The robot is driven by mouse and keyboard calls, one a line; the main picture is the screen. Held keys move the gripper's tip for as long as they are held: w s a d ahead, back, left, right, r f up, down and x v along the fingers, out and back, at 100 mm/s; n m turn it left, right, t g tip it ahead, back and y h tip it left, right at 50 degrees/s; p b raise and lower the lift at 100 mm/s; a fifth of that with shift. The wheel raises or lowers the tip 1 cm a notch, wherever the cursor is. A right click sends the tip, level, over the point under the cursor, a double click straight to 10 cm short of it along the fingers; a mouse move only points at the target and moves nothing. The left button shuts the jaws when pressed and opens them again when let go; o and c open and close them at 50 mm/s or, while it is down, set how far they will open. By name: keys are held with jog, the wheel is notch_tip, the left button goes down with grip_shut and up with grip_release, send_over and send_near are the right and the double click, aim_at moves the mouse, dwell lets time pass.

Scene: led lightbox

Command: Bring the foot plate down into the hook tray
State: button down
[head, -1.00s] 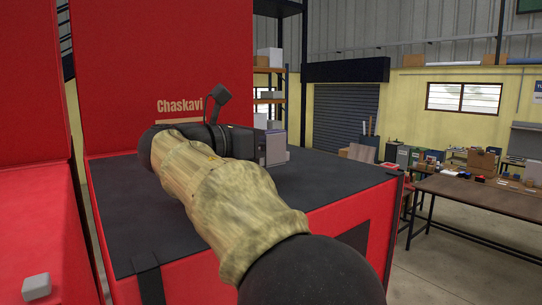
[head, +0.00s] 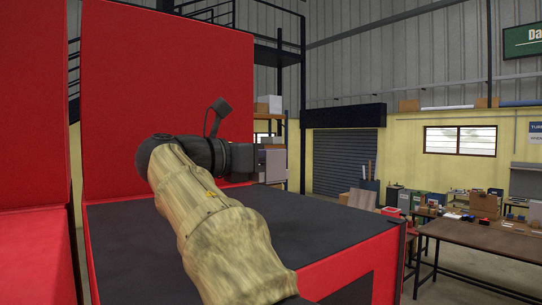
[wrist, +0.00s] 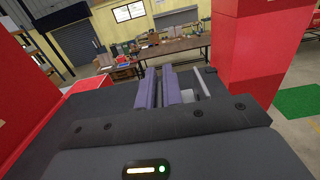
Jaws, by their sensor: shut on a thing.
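My gripper (head: 270,164) is at the end of my raised arm in the head view, above the black top of the red cabinet and pointing right. It is shut on a pale grey piece, which I take to be the foot plate (head: 278,163); the gripper body hides most of it. In the wrist view, lavender upright bars (wrist: 172,86) stand close together beyond the dark gripper housing. A thin pale rod stands to their right. I cannot make out the hook tray in either view.
The black cabinet top (head: 320,225) lies below my arm and is largely bare. A tall red panel (head: 165,75) rises behind it, and another red panel (head: 35,100) is at left. A cluttered brown workbench (head: 470,234) stands apart at right.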

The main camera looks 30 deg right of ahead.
jog(key=shift+r, duration=0.15)
jog(key=shift+r+p, duration=1.05)
jog(key=shift+r, duration=1.35)
